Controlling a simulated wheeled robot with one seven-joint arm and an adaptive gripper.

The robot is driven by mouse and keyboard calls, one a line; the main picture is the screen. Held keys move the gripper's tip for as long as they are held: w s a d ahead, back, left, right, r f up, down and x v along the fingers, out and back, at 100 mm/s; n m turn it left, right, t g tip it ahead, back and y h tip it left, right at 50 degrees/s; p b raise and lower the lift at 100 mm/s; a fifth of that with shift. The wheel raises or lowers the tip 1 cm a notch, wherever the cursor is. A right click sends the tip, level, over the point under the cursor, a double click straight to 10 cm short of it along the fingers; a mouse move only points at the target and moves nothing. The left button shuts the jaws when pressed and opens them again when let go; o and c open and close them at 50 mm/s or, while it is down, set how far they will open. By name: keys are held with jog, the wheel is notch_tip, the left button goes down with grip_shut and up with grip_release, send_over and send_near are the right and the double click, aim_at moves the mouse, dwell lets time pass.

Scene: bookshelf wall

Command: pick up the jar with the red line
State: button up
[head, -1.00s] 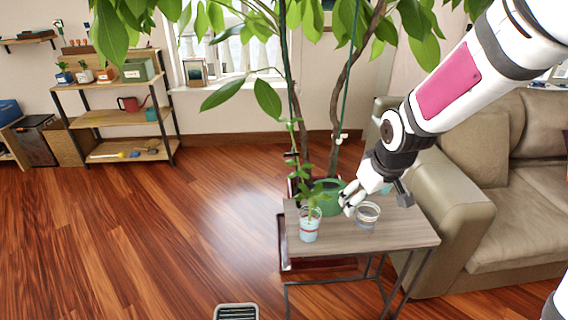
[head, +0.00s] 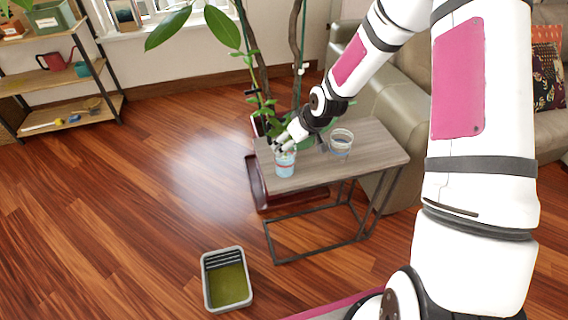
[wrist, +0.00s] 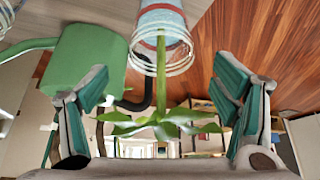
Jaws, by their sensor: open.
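The jar with the red line (head: 285,167) is light blue and stands near the left front corner of the small side table (head: 375,146). A green plant stem rises from it. My gripper (head: 284,144) is at the jar's top in the head view. In the wrist view my open gripper (wrist: 163,80) has teal-padded fingers spread wide, with leaves and stem between them. The jar also shows there (wrist: 160,22), mouth towards me, beyond the fingertips; its red band is visible. I cannot tell whether a finger touches it.
A second, clear jar with a dark band (head: 341,145) stands to the right on the table. A green watering can (wrist: 88,62) is close left in the wrist view. A grey bin (head: 207,292) sits on open floor; a sofa (head: 398,88) stands behind right.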

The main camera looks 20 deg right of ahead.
aim_at(285, 160)
jog(key=x, duration=0.6)
jog(key=shift+a+f, duration=0.1)
jog(key=c, duration=1.6)
grip_shut()
jog(key=shift+w, duration=0.1)
